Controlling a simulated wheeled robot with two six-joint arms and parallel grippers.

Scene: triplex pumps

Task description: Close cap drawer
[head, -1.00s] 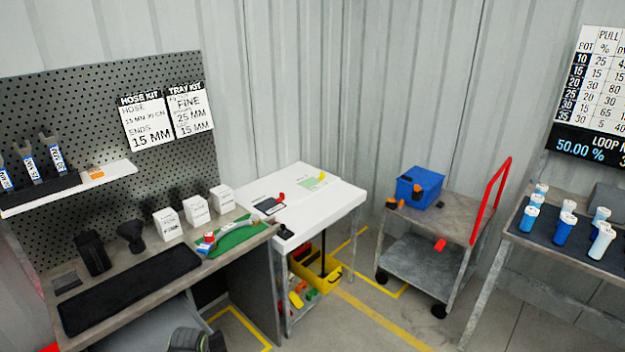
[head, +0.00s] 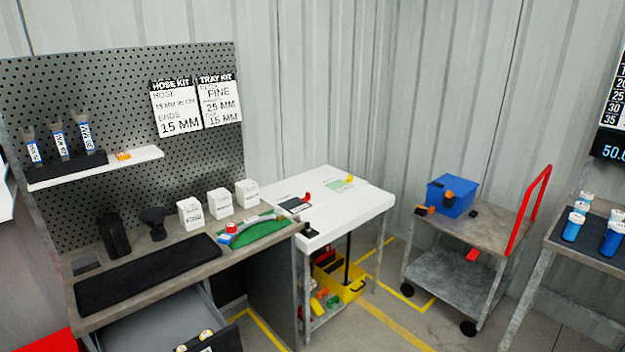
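A grey drawer (head: 160,326) stands pulled open below the workbench at the bottom left of the head view. Its front part is cut off by the lower picture edge. Small round pale-and-yellow pieces (head: 205,334) beside a dark part show at the bottom edge, over or in the drawer; I cannot tell exactly what they are. Neither of my grippers can be made out in the view.
The workbench (head: 70,318) carries a black mat, white boxes and a green mat with a hose. A white table (head: 345,218) stands to its right, with a yellow bin (head: 350,287) below. A cart (head: 482,232) holds a blue box. Floor shows between them.

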